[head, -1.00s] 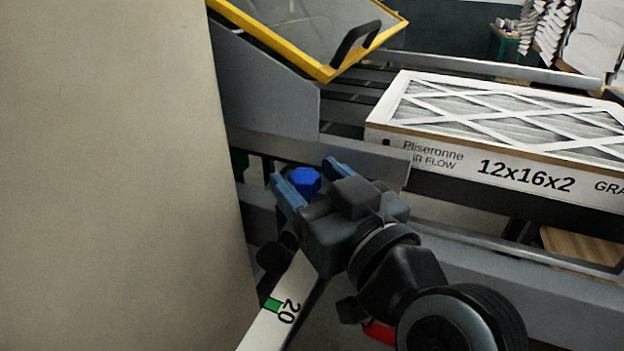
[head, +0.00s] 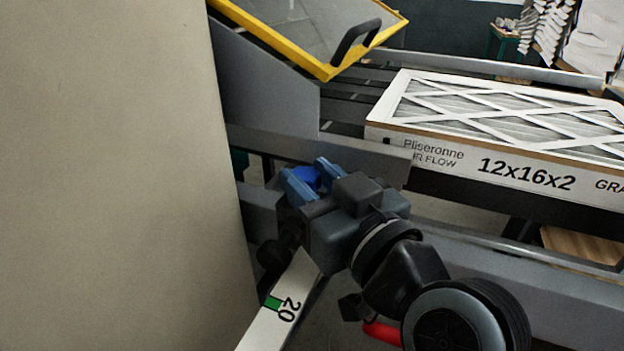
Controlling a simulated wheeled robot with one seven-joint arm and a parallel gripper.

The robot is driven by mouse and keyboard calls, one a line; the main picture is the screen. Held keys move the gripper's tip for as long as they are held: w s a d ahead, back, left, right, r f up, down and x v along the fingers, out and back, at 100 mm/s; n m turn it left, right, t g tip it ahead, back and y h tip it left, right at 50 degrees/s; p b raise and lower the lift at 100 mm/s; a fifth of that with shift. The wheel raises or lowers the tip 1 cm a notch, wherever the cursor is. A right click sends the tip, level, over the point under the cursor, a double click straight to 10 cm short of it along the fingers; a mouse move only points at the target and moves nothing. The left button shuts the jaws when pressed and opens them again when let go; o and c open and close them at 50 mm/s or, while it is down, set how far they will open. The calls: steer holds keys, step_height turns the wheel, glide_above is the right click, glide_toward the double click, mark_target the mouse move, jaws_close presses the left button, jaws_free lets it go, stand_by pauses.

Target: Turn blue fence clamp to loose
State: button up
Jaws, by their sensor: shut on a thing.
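The blue fence clamp (head: 307,175) is a small blue knob below the grey side rail, left of the middle in the head view. My gripper (head: 307,177) is shut on it, with one light-blue finger on each side. The fingers and the gripper body hide much of the knob, so its turn position cannot be read.
A boxed filter (head: 500,140) marked 12x16x2 lies on the conveyor at right. A yellow-framed clear guard (head: 335,68) with a black handle stands above. A large beige panel (head: 110,180) fills the left side. A grey rail (head: 520,270) runs at lower right.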

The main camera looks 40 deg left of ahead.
steer(key=shift+w+f+n+g+y, duration=0.1)
steer(key=shift+w+n+g+y, duration=0.15)
steer(key=shift+g, duration=0.35)
steer(key=shift+s+n+g+b, duration=0.15)
steer(key=shift+n+g+b, duration=0.15)
steer(key=shift+n, duration=0.05)
steer(key=o, duration=1.1)
steer(key=shift+c, duration=0.2)
steer(key=shift+d, duration=0.1)
steer(key=v, duration=0.7)
steer(key=shift+d, duration=0.35)
steer(key=shift+d, duration=0.1)
